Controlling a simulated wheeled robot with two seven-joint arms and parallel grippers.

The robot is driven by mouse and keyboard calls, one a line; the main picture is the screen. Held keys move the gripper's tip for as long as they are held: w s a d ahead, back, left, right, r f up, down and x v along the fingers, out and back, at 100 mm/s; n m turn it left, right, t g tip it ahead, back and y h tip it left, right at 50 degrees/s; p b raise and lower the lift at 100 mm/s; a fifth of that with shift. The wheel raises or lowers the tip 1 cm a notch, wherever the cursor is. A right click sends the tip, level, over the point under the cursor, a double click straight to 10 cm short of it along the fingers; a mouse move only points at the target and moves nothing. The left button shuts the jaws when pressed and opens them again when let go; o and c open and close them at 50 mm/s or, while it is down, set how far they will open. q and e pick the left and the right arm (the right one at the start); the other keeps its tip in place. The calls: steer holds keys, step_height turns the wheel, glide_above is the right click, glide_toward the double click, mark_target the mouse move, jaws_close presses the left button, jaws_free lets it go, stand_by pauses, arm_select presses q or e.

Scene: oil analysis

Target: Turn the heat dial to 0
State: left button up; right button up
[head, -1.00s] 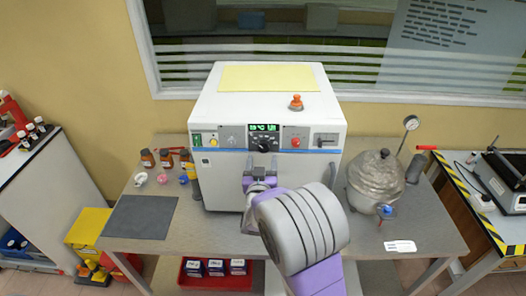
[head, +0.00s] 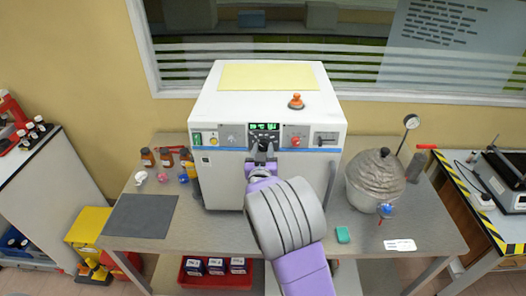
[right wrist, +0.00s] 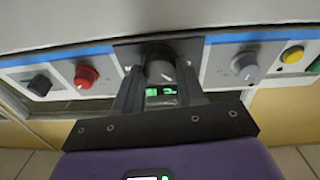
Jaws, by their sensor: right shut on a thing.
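The machine (head: 225,108) is a white box with a blue stripe and a front control panel. The heat dial (right wrist: 160,70) is a dark round knob below the green lit display (head: 264,126). My right gripper (head: 262,149) is at the panel's centre and covers most of the dial in the head view. In the right wrist view, its two fingers (right wrist: 158,80) are shut on the dial from either side. The dial's pointer and scale cannot be read. The display also shows between the fingers (right wrist: 161,92), but its digits are too small to read surely. My left gripper is out of view.
A red knob (head: 295,141) and a grey knob (right wrist: 245,66) flank the dial. An orange-red knob (head: 296,101) sits on top of the machine. A grey vessel (head: 372,183) stands at right, small bottles (head: 147,157) at left. A grey mat (head: 140,215) lies bare.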

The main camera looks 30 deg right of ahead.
steer(key=shift+c, duration=0.7)
steer(key=n+p, duration=0.1)
steer(key=n, duration=0.2)
steer(key=shift+d+y, duration=0.1)
steer(key=shift+y, duration=0.2)
steer(key=shift+n+t+y+p, duration=0.5)
steer(key=shift+n+p, duration=0.05)
steer(key=shift+n, duration=1.35)
steer(key=o, duration=1.1)
steer(key=shift+c, duration=0.2)
